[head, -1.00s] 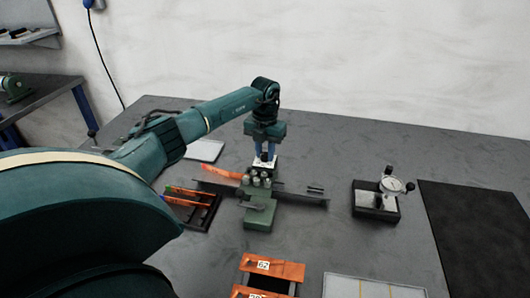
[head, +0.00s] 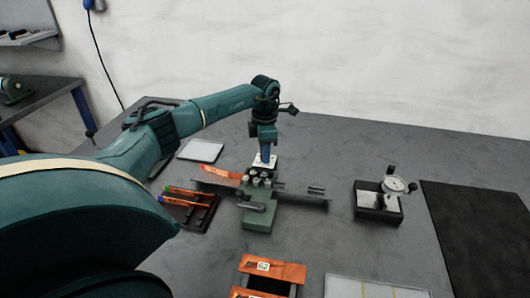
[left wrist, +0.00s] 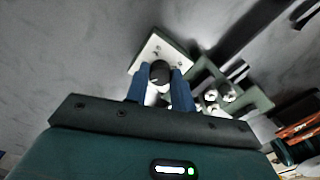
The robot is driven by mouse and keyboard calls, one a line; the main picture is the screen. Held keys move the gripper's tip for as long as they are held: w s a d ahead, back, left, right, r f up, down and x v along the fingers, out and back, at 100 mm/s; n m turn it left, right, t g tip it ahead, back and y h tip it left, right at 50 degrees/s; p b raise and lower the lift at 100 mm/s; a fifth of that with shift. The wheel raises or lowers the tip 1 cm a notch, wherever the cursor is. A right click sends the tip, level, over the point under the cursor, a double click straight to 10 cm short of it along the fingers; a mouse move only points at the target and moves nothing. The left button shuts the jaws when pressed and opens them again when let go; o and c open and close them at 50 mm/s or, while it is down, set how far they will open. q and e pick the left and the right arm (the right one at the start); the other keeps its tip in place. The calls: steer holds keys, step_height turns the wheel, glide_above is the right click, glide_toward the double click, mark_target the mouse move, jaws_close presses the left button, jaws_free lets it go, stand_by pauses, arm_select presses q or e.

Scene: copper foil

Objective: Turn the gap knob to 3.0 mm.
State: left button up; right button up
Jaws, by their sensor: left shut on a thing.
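A green roller machine (head: 257,219) stands on the table in the middle of the head view. At its back is a pale plate (head: 273,163), which also shows in the left wrist view (left wrist: 148,53). A dark round knob (left wrist: 160,72) stands over this plate. My left gripper (head: 265,158) reaches down to it from behind. In the left wrist view its blue fingers (left wrist: 161,84) are on both sides of the knob, shut on it. The scale marks are too small to read. The knob is mostly hidden in the head view. My right gripper does not show.
A dark rack (head: 190,216) with orange and green pieces is left of the machine. A dial gauge on a black block (head: 378,213) is to the right. Orange-topped pieces (head: 287,272) and a pale tray (head: 374,289) lie in front. A dark mat (head: 478,235) is far right.

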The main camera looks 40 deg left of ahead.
arm_select(q)
steer(key=m, duration=0.5)
steer(key=shift+m+b, duration=0.3)
steer(key=shift+b, duration=0.05)
steer(key=m, duration=0.4)
steer(key=shift+m, duration=0.3)
steer(key=m+b, duration=0.1)
steer(key=m, duration=0.4)
steer(key=shift+m, duration=2.7)
steer(key=o, duration=1)
step_height(320, 180, up, 13)
steer(key=b, duration=0.1)
steer(key=shift+r, duration=0.15)
